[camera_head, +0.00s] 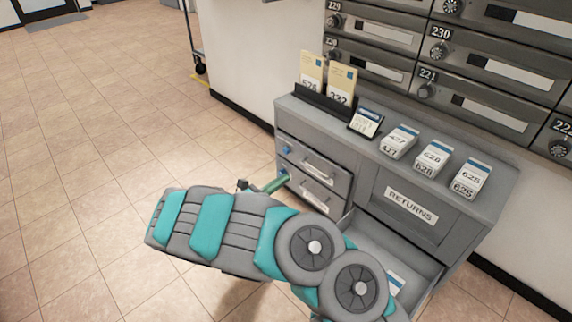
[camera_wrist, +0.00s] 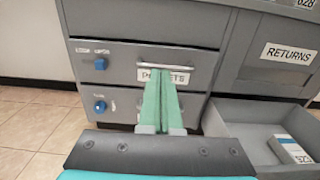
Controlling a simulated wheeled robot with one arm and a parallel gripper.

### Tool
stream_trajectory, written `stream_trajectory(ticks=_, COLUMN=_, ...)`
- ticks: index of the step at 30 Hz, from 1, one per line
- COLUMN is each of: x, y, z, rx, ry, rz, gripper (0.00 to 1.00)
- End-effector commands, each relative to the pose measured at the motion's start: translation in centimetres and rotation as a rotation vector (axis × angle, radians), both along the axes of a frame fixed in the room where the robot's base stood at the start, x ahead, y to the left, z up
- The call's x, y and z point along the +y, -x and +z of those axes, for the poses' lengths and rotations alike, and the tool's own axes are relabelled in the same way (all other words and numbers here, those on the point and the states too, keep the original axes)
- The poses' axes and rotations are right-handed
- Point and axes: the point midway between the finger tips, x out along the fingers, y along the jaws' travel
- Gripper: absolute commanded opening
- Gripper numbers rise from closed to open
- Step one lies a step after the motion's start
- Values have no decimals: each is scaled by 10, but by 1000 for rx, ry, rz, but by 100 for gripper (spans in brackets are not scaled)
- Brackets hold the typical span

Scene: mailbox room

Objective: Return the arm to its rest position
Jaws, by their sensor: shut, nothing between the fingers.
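My arm, grey and teal, reaches across the head view from the lower right toward the cabinet (camera_head: 460,210). My gripper (camera_head: 284,179), with green fingers, is at the cabinet's left drawers. In the wrist view the gripper (camera_wrist: 161,82) is shut and empty, its two fingers side by side. The fingertips overlap the label below the handle of a closed drawer (camera_wrist: 205,68); I cannot tell whether they touch it. Part of the cabinet's lower right is hidden behind my arm in the head view.
An open drawer (camera_wrist: 238,127) juts out at the lower right, holding a white and blue card stack (camera_wrist: 290,149). Card stacks (camera_head: 433,157), a small display (camera_head: 366,122) and a card holder (camera_head: 318,101) stand on the cabinet. Mailboxes line the wall. Tiled floor at left is clear.

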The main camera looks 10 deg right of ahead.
Motion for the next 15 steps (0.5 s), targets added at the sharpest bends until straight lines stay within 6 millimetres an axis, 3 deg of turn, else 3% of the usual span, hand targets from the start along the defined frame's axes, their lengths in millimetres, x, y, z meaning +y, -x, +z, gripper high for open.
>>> stream_trajectory(ticks=5, x=1, y=2, z=1, rx=-2, ry=-1, rz=-3, gripper=0)
stream_trajectory(ticks=8, x=-9, y=4, z=13, rx=-21, ry=-12, rz=-34, gripper=0)
stream_trajectory(ticks=11, x=-35, y=12, z=41, rx=-69, ry=-40, rz=-111, gripper=0)
stream_trajectory(ticks=15, x=-84, y=37, z=94, rx=-174, ry=-112, rz=-274, gripper=0)
